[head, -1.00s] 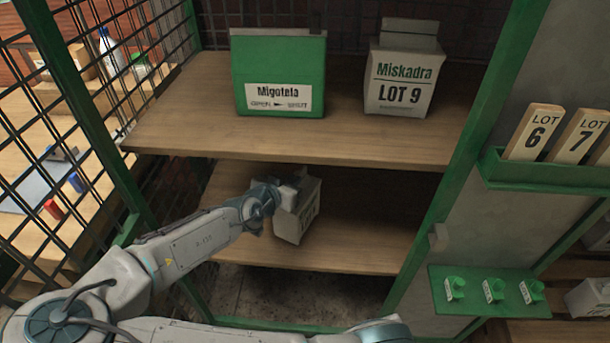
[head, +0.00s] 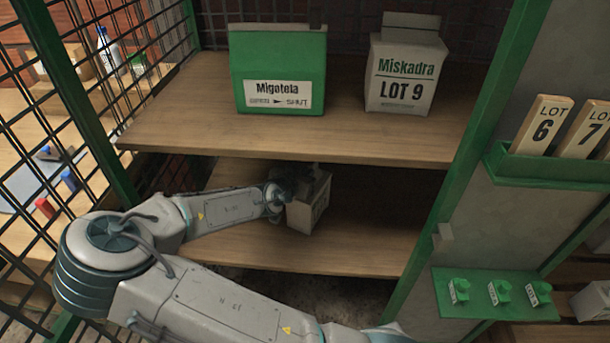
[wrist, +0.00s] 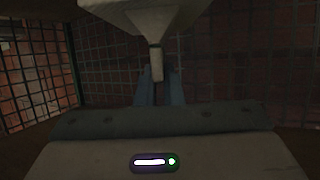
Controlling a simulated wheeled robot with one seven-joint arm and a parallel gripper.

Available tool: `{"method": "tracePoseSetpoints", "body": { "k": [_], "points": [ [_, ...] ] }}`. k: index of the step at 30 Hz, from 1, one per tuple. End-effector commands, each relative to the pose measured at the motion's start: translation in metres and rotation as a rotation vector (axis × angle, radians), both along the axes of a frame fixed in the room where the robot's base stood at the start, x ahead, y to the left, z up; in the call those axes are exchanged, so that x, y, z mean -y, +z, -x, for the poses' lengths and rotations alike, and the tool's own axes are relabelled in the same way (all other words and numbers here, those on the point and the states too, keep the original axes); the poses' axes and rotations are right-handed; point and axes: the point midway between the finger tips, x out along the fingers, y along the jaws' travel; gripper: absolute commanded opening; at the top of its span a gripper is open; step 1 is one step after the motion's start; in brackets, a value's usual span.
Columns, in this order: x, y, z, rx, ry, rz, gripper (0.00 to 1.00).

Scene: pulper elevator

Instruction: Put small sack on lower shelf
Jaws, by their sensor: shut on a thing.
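The small sack (head: 311,206) is pale grey with dark print on its side. In the head view it is over the lower shelf (head: 365,241), under the upper shelf, and looks nearly upright. My gripper (head: 290,183) reaches in from the left and is shut on the sack's top. In the wrist view the sack (wrist: 155,18) is at the top, its narrow part between my fingers (wrist: 158,88). I cannot tell whether its base touches the shelf board. My wrist hides part of the sack's left side.
The upper shelf (head: 230,139) holds a green Migotela sack (head: 277,62) and a white Miskadra LOT 9 sack (head: 402,78). Wire mesh (head: 70,110) bounds the left side. A green post (head: 470,150) stands at right. The lower shelf's right part is bare.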

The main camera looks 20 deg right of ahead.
Motion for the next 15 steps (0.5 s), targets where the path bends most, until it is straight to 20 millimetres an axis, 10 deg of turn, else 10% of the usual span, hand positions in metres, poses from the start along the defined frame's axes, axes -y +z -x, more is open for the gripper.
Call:
{"method": "tracePoseSetpoints", "body": {
  "k": [8, 11, 15],
  "points": [
    [0.0002, 0.0006, -0.0008, 0.005, 0.001, 0.000, 0.00],
    [-0.0002, -0.0009, -0.0001, 0.002, 0.001, 0.000, 0.27],
    [-0.0002, -0.0009, -0.0001, 0.002, 0.001, 0.000, 0.29]
  ]
}}
